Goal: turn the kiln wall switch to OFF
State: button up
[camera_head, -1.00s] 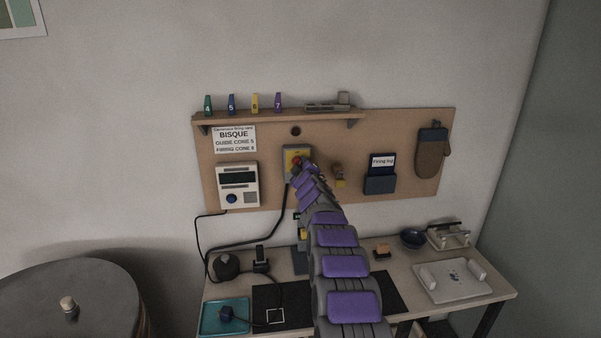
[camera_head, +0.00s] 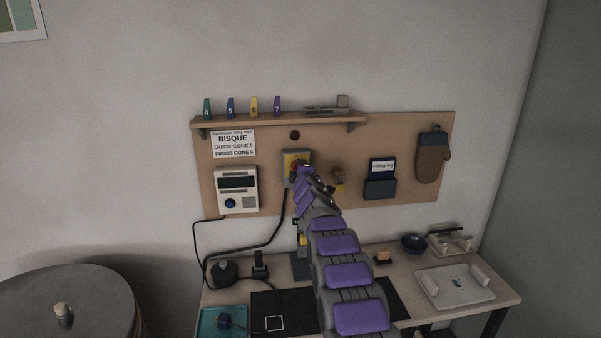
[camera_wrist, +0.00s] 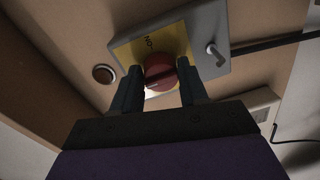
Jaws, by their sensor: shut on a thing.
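The kiln wall switch is a grey box with a yellow plate (camera_head: 289,158) on the brown pegboard. In the wrist view, its yellow plate (camera_wrist: 128,53) carries the marking ON beside a round red knob (camera_wrist: 160,70). My gripper (camera_wrist: 161,84) has one dark finger on each side of the knob and is shut on it. No OFF marking can be made out; the fingers cover part of the plate. In the head view, my gripper (camera_head: 300,171) is at the switch, and my arm hides the box's lower right.
A controller (camera_head: 237,188) hangs left of the switch, and a shelf (camera_head: 280,119) with numbered cones is above. A firing log holder (camera_head: 380,188) and a brown mitt (camera_head: 432,160) hang to the right. A black cable (camera_head: 262,246) runs down to the cluttered table below.

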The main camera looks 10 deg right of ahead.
jog(key=shift+a, duration=0.15)
jog(key=o, duration=1)
jog(key=shift+w+a, duration=0.1)
jog(key=shift+o, duration=0.2)
jog(key=shift+f, duration=0.1)
